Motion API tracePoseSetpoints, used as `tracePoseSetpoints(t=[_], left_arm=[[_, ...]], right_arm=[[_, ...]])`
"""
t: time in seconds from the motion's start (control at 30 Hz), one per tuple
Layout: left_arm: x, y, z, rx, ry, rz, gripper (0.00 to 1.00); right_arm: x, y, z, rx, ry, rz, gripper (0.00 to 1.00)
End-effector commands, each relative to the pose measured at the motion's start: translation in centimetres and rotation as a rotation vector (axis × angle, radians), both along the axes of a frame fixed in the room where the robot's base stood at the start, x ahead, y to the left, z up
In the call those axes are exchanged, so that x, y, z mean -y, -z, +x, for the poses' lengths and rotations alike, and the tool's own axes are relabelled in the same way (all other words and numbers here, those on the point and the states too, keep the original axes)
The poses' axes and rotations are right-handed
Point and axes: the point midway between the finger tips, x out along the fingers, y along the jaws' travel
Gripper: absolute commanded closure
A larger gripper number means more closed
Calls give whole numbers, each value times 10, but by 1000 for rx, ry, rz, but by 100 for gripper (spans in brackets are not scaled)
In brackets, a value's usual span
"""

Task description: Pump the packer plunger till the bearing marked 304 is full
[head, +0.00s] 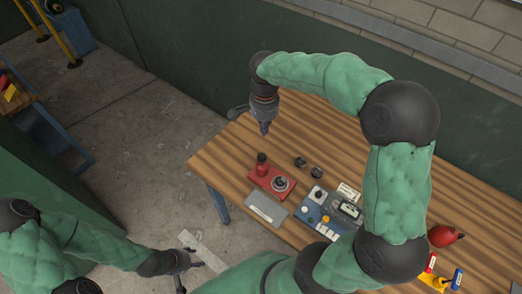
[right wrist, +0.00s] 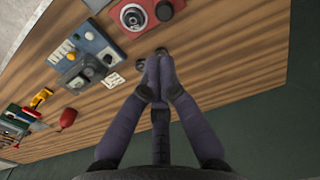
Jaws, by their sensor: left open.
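Two small dark rings (head: 300,162) (head: 316,172) lie right of the packer. No 304 mark is legible, nor any bearing's fill. My right gripper (head: 264,131) points down, shut and empty, behind the packer; its fingertips (right wrist: 157,62) overlap the dark rings in the wrist view. My left gripper (head: 198,264) is open, off the table's front left.
A grey plate (head: 267,208) lies in front. A red bulb (head: 443,235) and coloured tools (head: 436,275) are further right. The table's back left is clear.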

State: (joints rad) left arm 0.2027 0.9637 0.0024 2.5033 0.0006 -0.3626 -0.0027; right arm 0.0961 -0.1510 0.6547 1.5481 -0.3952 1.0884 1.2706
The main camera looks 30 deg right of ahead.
Motion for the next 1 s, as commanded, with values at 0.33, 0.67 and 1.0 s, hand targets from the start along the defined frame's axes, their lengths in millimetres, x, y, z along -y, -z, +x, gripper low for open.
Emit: tracePoseSetpoints(t=[0.33, 0.67, 1.0], left_arm=[[0, 1, 0, 0, 0, 0, 48], [0, 5, 0, 0, 0, 0, 48], [0, 9, 0, 0, 0, 0, 48]], right_arm=[[0, 6, 0, -2, -2, 0, 100], [0, 57, -2, -6, -3, 1, 100], [0, 116, -1, -3, -4, 0, 100]])
